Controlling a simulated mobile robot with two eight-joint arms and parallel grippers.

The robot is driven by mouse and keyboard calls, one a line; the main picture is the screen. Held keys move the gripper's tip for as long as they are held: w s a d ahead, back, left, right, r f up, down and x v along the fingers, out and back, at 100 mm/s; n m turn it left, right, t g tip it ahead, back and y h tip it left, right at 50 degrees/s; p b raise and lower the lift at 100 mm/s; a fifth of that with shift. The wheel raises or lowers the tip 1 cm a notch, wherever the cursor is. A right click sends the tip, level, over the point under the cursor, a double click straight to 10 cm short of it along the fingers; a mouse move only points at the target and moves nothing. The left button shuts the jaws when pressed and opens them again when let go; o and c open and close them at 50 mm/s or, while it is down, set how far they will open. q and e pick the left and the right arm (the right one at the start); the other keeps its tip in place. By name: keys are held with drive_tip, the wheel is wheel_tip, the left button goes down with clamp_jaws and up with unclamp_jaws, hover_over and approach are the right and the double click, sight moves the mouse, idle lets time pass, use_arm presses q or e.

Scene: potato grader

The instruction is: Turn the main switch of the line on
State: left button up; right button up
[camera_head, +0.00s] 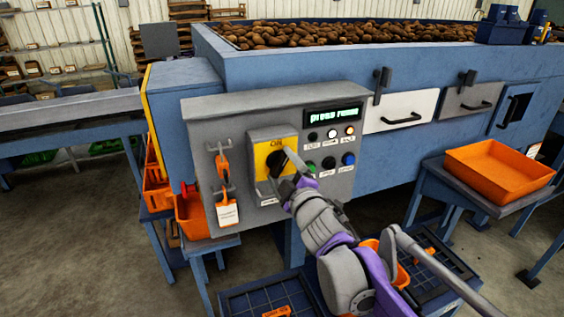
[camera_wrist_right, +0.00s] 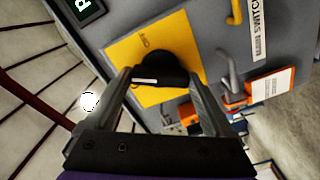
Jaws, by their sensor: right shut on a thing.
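The main switch is a black rotary knob (camera_head: 276,163) on a yellow plate (camera_head: 261,156) in the grey control panel. An ON label is printed near the plate's top edge. My right gripper (camera_head: 290,163) is shut on the knob. In the right wrist view the black knob (camera_wrist_right: 168,70) sits between the two fingers of the right gripper (camera_wrist_right: 160,84). A short white mark shows on the knob. I cannot tell for sure which way the knob points. My left gripper is in neither view.
The panel also has a lit green display (camera_head: 333,115), several round buttons and an orange lockout piece (camera_head: 222,166) with a hanging tag (camera_head: 227,211) left of the switch. An orange tray (camera_head: 500,168) stands at right. Potatoes (camera_head: 340,35) fill the hopper behind.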

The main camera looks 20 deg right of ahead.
drive_tip(key=n+p, duration=0.1)
drive_tip(key=n, duration=0.2)
drive_tip(key=shift+r+n, duration=0.1)
drive_tip(key=shift+n, duration=0.2)
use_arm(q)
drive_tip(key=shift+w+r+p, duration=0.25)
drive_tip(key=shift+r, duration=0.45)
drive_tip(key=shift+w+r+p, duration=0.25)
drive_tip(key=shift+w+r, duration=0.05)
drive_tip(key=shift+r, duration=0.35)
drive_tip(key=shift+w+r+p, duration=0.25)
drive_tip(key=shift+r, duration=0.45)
use_arm(e)
drive_tip(key=shift+n, duration=1.2)
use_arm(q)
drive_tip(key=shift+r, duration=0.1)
use_arm(e)
drive_tip(key=o, duration=1.1)
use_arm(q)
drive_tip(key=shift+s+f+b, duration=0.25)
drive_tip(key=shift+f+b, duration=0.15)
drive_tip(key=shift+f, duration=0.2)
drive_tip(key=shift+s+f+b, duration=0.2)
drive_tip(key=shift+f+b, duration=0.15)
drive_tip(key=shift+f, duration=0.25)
use_arm(e)
drive_tip(key=s, duration=1)
drive_tip(key=shift+s+a, duration=0.3)
drive_tip(key=shift+s, duration=0.1)
drive_tip(key=shift+f, duration=0.2)
